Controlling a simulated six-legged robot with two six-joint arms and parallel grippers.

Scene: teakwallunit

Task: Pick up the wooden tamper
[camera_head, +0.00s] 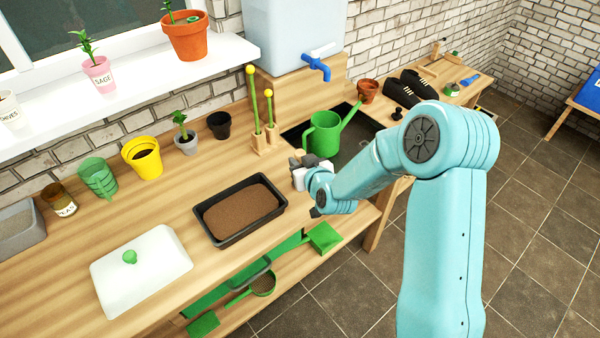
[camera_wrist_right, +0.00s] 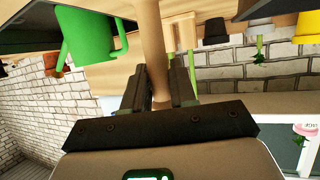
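The wooden tamper (camera_wrist_right: 152,40) shows in the right wrist view as a tan shaft running from the top edge down between my right gripper's dark fingers (camera_wrist_right: 159,85). No gap shows between the fingers and the wood, so the gripper looks shut on it. In the head view my right gripper (camera_head: 302,172) is over the bench's front part, between the soil tray and the green watering can. I cannot make out the tamper there; the gripper seems to hide it. My left gripper is not in view.
A black soil tray (camera_head: 202,219) is left of the gripper. The green watering can (camera_head: 322,141) stands close behind it and shows in the wrist view (camera_wrist_right: 88,38). A wooden block with dibbers (camera_head: 259,139), pots and a white lid (camera_head: 143,275) are on the bench (camera_head: 95,225).

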